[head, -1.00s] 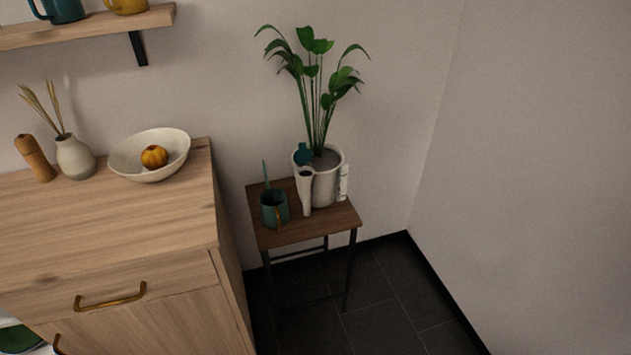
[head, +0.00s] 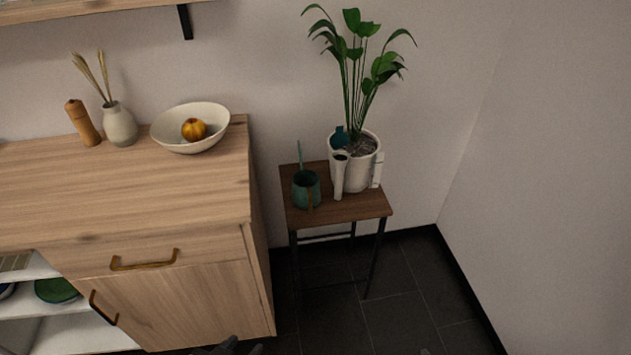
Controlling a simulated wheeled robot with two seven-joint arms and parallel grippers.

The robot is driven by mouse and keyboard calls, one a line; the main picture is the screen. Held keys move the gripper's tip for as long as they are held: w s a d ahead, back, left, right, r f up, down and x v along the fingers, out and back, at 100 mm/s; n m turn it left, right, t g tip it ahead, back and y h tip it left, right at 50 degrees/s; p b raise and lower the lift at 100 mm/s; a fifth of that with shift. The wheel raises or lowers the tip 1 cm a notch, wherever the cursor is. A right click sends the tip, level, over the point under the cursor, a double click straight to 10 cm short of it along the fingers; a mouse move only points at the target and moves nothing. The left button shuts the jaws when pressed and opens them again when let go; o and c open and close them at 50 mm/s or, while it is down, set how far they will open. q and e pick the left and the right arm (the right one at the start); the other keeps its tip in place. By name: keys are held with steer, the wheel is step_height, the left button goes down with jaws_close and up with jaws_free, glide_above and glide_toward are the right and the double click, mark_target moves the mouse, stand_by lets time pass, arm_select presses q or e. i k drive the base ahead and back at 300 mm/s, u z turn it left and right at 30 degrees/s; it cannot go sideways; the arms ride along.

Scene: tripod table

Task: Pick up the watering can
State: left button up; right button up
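The watering can looks to be the dark green can (head: 306,190) with a thin upright spout and a brass-coloured handle. It stands upright on the front left of a small wooden side table (head: 355,208). My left gripper (head: 245,349) just shows at the bottom edge, low and well short of the can. Its two dark tips look apart with nothing between them. Only a tiny dark bit at the bottom edge, right of the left gripper, may be my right gripper, too little to tell its state.
A white pot (head: 357,172) with a tall leafy plant stands behind the can, with a slim white vase (head: 340,178) close beside it. A wooden cabinet (head: 120,195) with a bowl (head: 190,128) stands left of the table. Dark floor (head: 390,310) lies open in front.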

mark_target(306, 195)
steer(key=z, duration=0.5)
steer(key=k, duration=0.6)
steer(key=z, duration=1)
steer(key=i, duration=1)
steer(key=u, duration=0.95)
steer(key=i, duration=0.6)
steer(key=u, duration=0.55)
steer(key=i, duration=0.45)
steer(key=u, duration=0.05)
